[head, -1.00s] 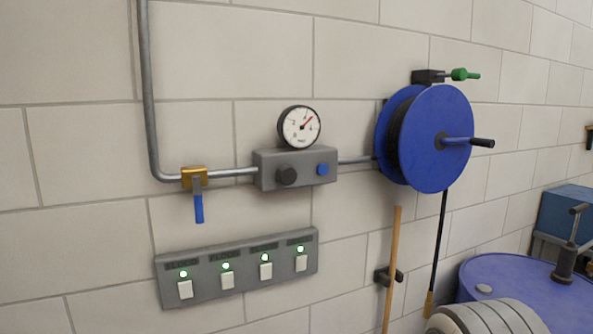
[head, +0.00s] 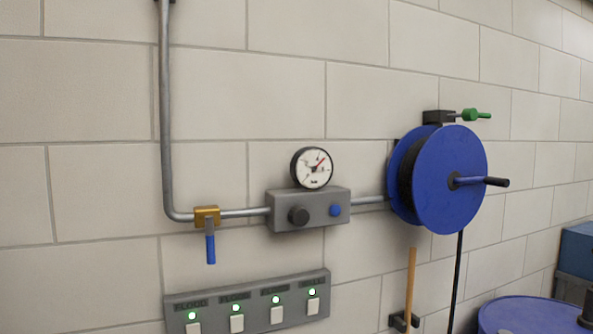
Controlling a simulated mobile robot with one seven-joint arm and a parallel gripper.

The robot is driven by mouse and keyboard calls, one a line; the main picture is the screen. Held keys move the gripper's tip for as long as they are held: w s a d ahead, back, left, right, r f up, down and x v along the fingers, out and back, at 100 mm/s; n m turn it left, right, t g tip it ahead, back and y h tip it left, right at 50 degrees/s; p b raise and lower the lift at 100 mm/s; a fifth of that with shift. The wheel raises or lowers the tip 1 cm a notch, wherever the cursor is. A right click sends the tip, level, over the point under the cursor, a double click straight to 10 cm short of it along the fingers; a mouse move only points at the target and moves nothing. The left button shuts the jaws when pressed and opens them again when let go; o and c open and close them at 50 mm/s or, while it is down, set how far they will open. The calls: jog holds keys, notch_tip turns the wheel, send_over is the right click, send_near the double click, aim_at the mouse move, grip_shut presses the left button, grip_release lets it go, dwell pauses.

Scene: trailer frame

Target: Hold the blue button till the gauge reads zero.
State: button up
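The blue button (head: 335,210) is a small round button on the right of the front of a grey box (head: 285,222) on the wall. My gripper is not in this view, and nothing is touching the button.
A pipe (head: 165,120) with a brass valve (head: 207,215) and blue lever runs into the box. A blue hose reel (head: 450,180) hangs right. A switch panel (head: 250,303) with lit green lamps is below. A blue drum (head: 530,315) stands lower right.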

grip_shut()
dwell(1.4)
